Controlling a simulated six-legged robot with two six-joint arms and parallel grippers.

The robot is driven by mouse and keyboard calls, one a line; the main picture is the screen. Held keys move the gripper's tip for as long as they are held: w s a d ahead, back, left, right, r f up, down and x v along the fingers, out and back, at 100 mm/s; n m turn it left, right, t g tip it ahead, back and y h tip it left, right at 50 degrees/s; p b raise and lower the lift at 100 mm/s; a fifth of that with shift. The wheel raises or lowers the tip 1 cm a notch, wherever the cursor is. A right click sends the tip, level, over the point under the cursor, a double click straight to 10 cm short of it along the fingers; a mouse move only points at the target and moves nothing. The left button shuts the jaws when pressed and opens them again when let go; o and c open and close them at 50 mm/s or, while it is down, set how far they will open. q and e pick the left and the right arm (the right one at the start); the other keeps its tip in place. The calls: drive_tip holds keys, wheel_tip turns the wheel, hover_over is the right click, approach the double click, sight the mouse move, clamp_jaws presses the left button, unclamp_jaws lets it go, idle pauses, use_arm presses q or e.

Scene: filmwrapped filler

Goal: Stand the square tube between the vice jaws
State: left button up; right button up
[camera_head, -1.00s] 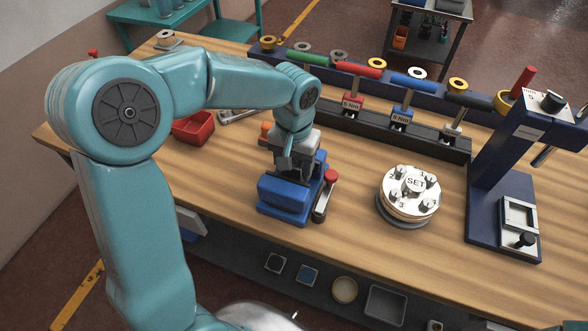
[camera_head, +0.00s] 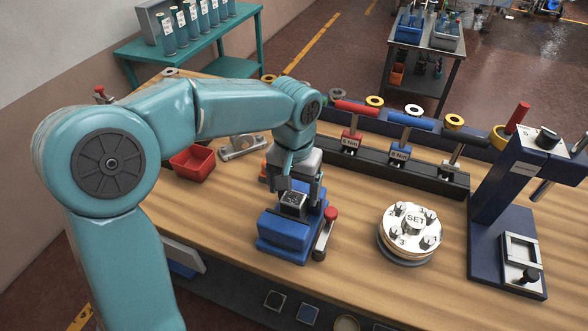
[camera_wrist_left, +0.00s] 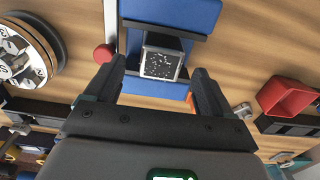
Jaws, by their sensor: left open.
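The square tube (camera_head: 293,201) stands upright at the blue vice (camera_head: 283,238), its dark speckled top end facing up. In the left wrist view the tube (camera_wrist_left: 162,60) sits between the jaws of the vice (camera_wrist_left: 192,14), with its pale metal walls around the speckled end. My left gripper (camera_head: 298,186) is just above the tube. In the left wrist view its fingers (camera_wrist_left: 159,70) are spread, one on each side of the tube, with gaps to both. The tube's lower part is hidden. My right gripper is not in view.
The vice's red-knobbed handle (camera_head: 331,214) is at its right. A round SET dial (camera_head: 408,235) and a dark blue press (camera_head: 503,240) stand further right. A red bin (camera_head: 193,163) is on the left. A rack of coloured-handled tools (camera_head: 400,165) runs behind.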

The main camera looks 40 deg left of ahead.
sight(294, 197)
use_arm(q)
wheel_tip(294, 197, up, 7)
idle(0.5)
